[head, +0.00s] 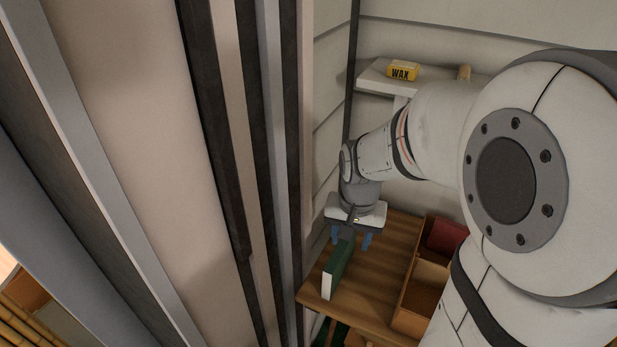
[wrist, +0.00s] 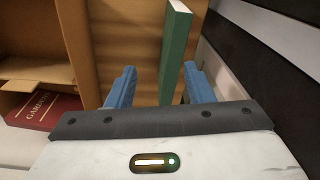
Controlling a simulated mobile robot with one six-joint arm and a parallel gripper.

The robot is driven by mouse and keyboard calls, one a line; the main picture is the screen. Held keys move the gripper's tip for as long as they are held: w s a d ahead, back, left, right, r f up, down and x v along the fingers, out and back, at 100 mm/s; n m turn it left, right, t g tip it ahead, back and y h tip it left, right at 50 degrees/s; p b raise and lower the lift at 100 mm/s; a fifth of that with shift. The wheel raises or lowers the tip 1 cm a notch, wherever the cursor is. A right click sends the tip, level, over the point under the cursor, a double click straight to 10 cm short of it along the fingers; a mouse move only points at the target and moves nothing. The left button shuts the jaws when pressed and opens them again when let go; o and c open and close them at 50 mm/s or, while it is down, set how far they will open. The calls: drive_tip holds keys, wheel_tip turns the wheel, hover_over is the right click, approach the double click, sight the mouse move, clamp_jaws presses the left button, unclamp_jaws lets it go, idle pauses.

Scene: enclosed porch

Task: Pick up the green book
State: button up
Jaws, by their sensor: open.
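The green book (head: 338,267) stands upright on its edge on a wooden table (head: 378,262), with its pale page side facing the front. My gripper (head: 351,238) is above the far end of the book, its blue fingers pointing down and apart. In the wrist view the green book (wrist: 176,55) runs between the two open fingers of my gripper (wrist: 160,88), nearer the right finger. A gap shows between the left finger and the book. I cannot tell whether the right finger touches it.
A wooden box (head: 411,311) with compartments stands right of the book and holds a red book (head: 446,237). A shelf (head: 372,78) above carries a yellow wax box (head: 402,71). A wall and dark posts (head: 290,150) are close on the left. Bare tabletop lies between book and box.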

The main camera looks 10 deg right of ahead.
sight(343, 246)
drive_tip(key=w+f+m, duration=0.1)
drive_tip(key=w+f, duration=0.1)
drive_tip(key=w+f+m, duration=0.1)
drive_tip(key=w+f, duration=0.1)
drive_tip(key=shift+f+g, duration=0.4)
drive_tip(key=shift+w+a+f+p, duration=0.1)
drive_tip(key=shift+f+p, duration=0.1)
drive_tip(key=shift+f, duration=1.75)
drive_tip(key=shift+a+f+p, duration=0.1)
drive_tip(key=shift+f+p, duration=0.05)
drive_tip(key=shift+f, duration=1.8)
drive_tip(key=shift+c, duration=0.6)
clamp_jaws()
